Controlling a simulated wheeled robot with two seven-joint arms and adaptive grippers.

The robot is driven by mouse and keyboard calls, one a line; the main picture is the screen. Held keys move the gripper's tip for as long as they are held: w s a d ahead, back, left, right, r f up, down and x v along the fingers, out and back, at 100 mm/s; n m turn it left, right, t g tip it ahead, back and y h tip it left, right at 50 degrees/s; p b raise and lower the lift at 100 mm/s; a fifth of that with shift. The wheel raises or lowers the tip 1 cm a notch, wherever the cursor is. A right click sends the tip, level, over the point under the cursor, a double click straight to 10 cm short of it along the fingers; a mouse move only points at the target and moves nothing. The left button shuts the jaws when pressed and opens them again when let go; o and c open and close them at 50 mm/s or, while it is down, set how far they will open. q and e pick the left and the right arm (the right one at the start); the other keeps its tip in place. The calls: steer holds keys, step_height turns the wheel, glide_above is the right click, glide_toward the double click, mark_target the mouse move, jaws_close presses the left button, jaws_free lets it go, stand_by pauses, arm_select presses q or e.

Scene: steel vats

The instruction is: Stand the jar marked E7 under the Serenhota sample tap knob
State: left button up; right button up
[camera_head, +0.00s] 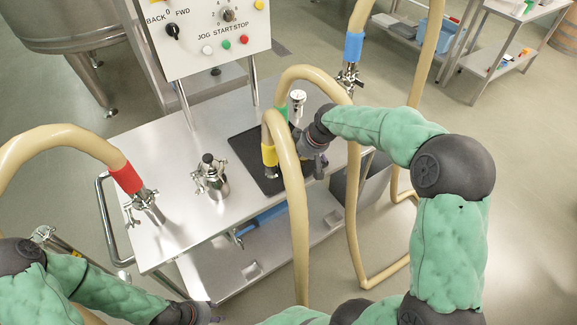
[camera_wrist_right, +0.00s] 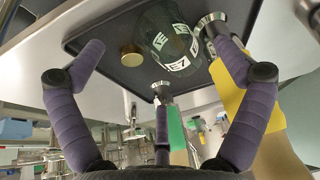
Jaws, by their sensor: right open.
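The clear jar (camera_wrist_right: 168,35), with E7 on its labels, stands on a black mat in the right wrist view, where the scene appears upside down. My right gripper (camera_wrist_right: 160,75) has its fingers spread, with the jar beyond the fingertips and nothing between them. In the head view my right gripper (camera_head: 314,158) is over the right part of the mat (camera_head: 243,150), beside the hoses. The jar cannot be made out there. My left gripper (camera_head: 198,313) is at the bottom edge, partly cut off. No Serenhota name is readable.
A brass-coloured round piece (camera_wrist_right: 131,55) is on the mat near the jar. The steel cart (camera_head: 180,225) carries a small steel fitting (camera_head: 212,177) and a red-collared hose (camera_head: 125,178). A yellow-collared hose (camera_head: 268,155) stands close to my right gripper. A control panel (camera_head: 215,35) rises behind.

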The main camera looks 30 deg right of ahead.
steer(key=shift+w+b+x, duration=0.2)
steer(key=shift+b+x, duration=0.55)
steer(key=shift+x, duration=0.55)
steer(key=shift+w+b+x, duration=0.15)
steer(key=shift+b+x, duration=0.55)
steer(key=shift+x, duration=0.65)
steer(key=shift+a+r, duration=0.15)
steer(key=shift+r, duration=0.05)
steer(key=shift+c, duration=0.6)
steer(key=c, duration=1.3)
steer(key=shift+s+r, duration=0.1)
